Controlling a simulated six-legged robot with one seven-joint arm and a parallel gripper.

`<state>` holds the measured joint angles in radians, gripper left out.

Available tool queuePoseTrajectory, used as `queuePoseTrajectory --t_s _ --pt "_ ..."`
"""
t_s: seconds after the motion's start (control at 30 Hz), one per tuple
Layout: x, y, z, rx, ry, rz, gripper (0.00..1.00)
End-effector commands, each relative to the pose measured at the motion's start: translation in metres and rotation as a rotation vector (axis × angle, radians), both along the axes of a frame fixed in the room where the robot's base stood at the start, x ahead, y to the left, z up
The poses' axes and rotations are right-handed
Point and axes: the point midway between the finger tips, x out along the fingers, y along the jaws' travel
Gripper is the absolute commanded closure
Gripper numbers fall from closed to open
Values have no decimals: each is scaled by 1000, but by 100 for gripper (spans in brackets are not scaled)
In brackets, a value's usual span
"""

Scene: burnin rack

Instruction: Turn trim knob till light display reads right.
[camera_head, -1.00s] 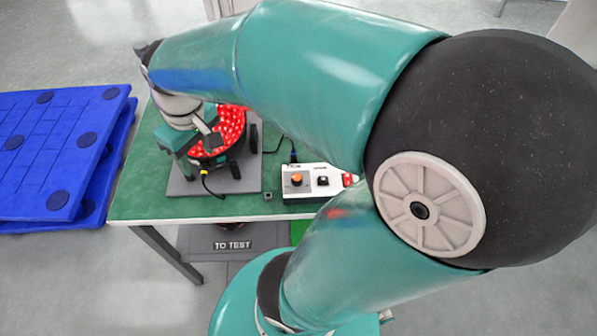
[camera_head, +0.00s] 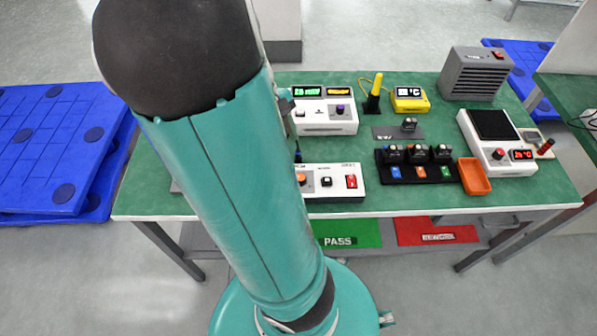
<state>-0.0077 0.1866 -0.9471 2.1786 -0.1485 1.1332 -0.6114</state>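A white meter box (camera_head: 325,124) stands at the back of the green table, just right of my arm. It has a green-lit display (camera_head: 307,91), whose figures look like mW but are too small to be sure of, and a yellow display beside it. A purple knob (camera_head: 340,108) and a white knob (camera_head: 300,112) sit on its face. A white control box (camera_head: 340,192) in front has an orange knob, a black knob and a red switch. I cannot tell which knob is the trim knob. My gripper is not in view; my arm fills the left middle.
A white unit (camera_head: 493,137) with a red knob and red display stands right. A black rack (camera_head: 410,178) of small modules, an orange tray (camera_head: 474,177), a yellow meter (camera_head: 409,104) and a grey heater-like box (camera_head: 474,76) share the table. Green and red mats lie below.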

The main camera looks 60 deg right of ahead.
Motion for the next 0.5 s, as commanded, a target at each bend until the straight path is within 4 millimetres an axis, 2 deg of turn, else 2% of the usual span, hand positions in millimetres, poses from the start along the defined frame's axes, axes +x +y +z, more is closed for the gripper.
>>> queuePoseTrajectory --t_s 0.5 --pt "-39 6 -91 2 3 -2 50"
